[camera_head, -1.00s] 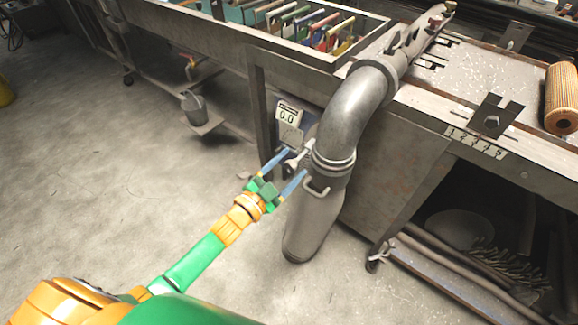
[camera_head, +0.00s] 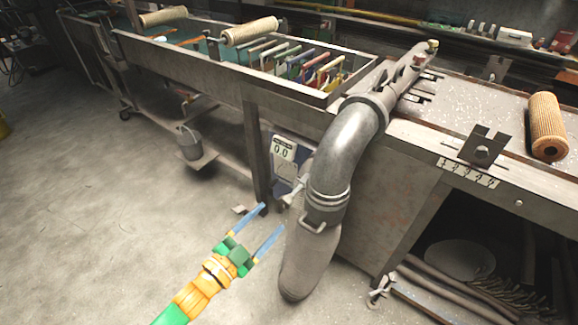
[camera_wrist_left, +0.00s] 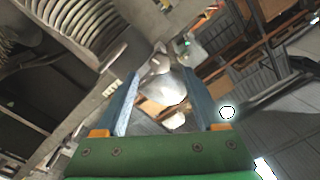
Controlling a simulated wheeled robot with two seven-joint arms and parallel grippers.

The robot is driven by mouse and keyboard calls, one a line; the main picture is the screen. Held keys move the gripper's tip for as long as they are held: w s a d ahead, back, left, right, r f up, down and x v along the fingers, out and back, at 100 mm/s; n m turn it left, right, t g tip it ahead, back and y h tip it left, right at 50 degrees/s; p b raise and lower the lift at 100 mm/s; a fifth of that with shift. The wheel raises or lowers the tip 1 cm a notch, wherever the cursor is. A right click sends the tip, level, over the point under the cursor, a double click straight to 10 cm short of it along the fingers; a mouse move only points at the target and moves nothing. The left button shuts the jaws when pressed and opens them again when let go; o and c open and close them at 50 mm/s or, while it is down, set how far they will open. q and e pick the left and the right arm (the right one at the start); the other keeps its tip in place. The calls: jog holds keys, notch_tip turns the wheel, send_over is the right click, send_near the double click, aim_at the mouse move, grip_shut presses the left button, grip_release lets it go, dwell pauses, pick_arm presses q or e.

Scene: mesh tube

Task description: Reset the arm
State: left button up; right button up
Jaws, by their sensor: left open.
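My left gripper (camera_head: 268,231) is in the lower middle of the head view, with green and orange parts and two blue fingers. The fingers are apart with nothing between them. They are in the air left of a large grey metal pipe (camera_head: 345,150) and its handle (camera_head: 314,227). A small box with a display (camera_head: 285,151) reading 0.0 is just beyond. In the left wrist view the open fingers (camera_wrist_left: 170,100) frame a blurred, tilted background. My right gripper is not in view.
A metal tray bench (camera_head: 190,58) holds a row of coloured handles (camera_head: 305,65). A workbench (camera_head: 500,105) at right carries a mesh roll (camera_head: 546,127). A bucket (camera_head: 188,142) stands on a low shelf. The floor (camera_head: 100,200) at left is clear.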

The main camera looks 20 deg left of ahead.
pick_arm(q)
jog(key=s+a+f+n+g+y, duration=0.25)
jog(key=s+f, duration=0.25)
jog(key=f, duration=0.4)
jog(key=s+a+f+n+g+y, duration=0.15)
jog(key=s+f+g, duration=0.25)
jog(key=f, duration=0.6)
jog(key=s+a+f+n+g+y, duration=0.1)
jog(key=s+f+n+g+y, duration=0.15)
jog(key=s+f, duration=0.45)
jog(key=s+d+f+n+g, duration=0.1)
jog(key=s+f+g, duration=0.2)
jog(key=s+f, duration=0.2)
jog(key=s+d+f+n+g, duration=0.1)
jog(key=s+f+g, duration=0.3)
jog(key=s, duration=0.7)
jog(key=shift+d+f, duration=0.3)
jog(key=shift+f, duration=0.2)
